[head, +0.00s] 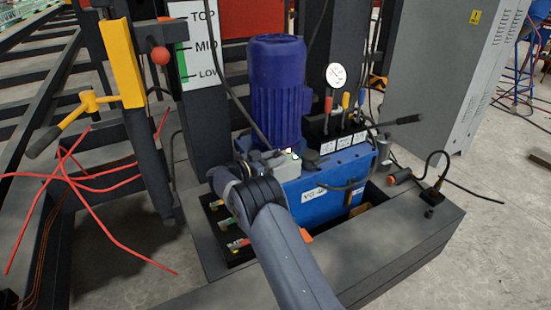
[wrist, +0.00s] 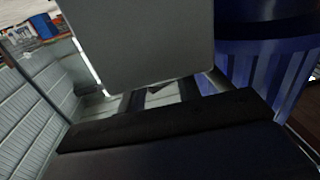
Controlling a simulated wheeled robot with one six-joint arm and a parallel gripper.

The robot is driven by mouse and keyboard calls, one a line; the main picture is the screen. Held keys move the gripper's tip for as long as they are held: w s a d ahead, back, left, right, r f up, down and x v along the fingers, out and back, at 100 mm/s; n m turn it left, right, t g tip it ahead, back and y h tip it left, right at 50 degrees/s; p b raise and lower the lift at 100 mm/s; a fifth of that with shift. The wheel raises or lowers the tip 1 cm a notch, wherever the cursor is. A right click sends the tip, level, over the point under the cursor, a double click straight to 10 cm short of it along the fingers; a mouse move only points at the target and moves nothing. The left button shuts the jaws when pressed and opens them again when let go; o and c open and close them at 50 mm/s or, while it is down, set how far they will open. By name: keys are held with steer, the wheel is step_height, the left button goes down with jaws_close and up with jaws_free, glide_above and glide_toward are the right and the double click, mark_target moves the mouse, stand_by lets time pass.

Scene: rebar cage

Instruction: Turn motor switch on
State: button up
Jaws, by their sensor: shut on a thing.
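A blue motor (head: 277,90) stands upright on the blue hydraulic unit (head: 325,185). The motor switch, a light grey box (head: 270,163) with a small green light on its right side, sits at the motor's foot. My wrist is right against it and hides part of it. In the wrist view the switch box is a large grey face (wrist: 140,40) close in front of my gripper (wrist: 160,95). My fingers reach in at the lower edge of the box and are shut on the switch. The exact contact is hidden. The motor's blue ribs (wrist: 268,75) show at right.
A pressure gauge (head: 336,76) and several levers stand right of the motor. A grey cabinet (head: 440,70) is behind at right. A dark frame surrounds the unit.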

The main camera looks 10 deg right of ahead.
steer(key=shift+w+r+m+g+h+b, duration=0.1)
steer(key=shift+m+g+h+b, duration=0.35)
steer(key=shift+g, duration=0.45)
steer(key=shift+w+r+m+g+h+b, duration=0.15)
steer(key=shift+m+g+b, duration=0.2)
steer(key=shift+m+g, duration=0.45)
steer(key=o, duration=0.9)
steer(key=shift+f, duration=0.15)
steer(key=shift+o, duration=0.2)
steer(key=shift+s, duration=0.1)
steer(key=shift+a, duration=0.1)
